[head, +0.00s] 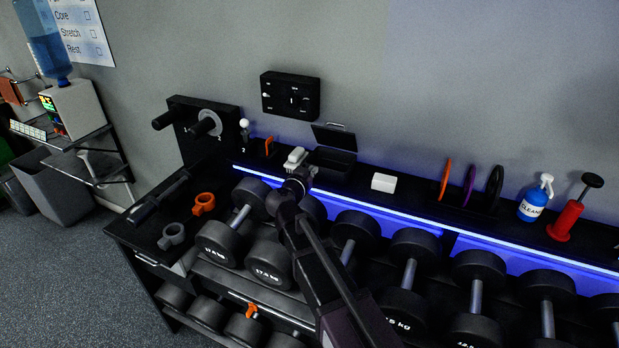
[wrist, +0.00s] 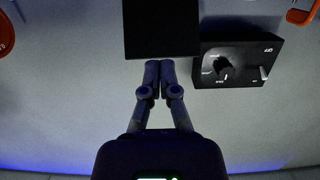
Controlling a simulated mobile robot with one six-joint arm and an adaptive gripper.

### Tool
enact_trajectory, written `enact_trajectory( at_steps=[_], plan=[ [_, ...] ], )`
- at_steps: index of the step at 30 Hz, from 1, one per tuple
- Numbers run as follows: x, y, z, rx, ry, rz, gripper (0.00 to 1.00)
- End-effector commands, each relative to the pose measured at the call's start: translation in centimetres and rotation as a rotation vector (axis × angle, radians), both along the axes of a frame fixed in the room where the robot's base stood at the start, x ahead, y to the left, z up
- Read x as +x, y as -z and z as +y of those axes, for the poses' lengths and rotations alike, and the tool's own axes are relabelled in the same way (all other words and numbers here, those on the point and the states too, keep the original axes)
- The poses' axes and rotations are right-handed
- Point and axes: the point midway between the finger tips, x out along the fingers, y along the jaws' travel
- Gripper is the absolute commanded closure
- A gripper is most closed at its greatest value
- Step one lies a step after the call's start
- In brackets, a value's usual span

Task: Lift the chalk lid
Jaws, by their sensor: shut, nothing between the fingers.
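The chalk box (head: 330,163) is a black box on the back shelf in the head view. Its thin dark lid (head: 334,137) stands raised and tilted at the back of the box. My gripper (head: 300,172) is at the box's left front side, with its fingertips hard to make out there. In the wrist view my gripper (wrist: 160,66) is shut and empty. Its fingertips meet the lower edge of a flat black square (wrist: 161,30); I cannot tell whether this is the lid or the box, or whether they touch it.
A white block (head: 383,182) lies right of the box. Upright discs (head: 468,186), a blue spray bottle (head: 535,200) and a red pump (head: 567,218) stand farther right. Dumbbells (head: 410,258) fill the rack in front. A black control panel (head: 290,96) is on the wall above.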

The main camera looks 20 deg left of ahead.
Motion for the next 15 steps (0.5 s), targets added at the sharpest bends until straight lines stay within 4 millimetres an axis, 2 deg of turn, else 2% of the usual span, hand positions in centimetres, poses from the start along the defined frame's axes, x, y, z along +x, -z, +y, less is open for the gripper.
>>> enact_trajectory(
  at_steps=[1,6,15],
  plan=[
    [0.9,0.2,0.0,0.000,0.001,0.000,1.00],
    [3.0,0.5,-0.3,0.001,0.001,0.000,1.00],
    [5.0,0.8,-0.6,0.000,0.000,0.000,1.00]
  ],
)
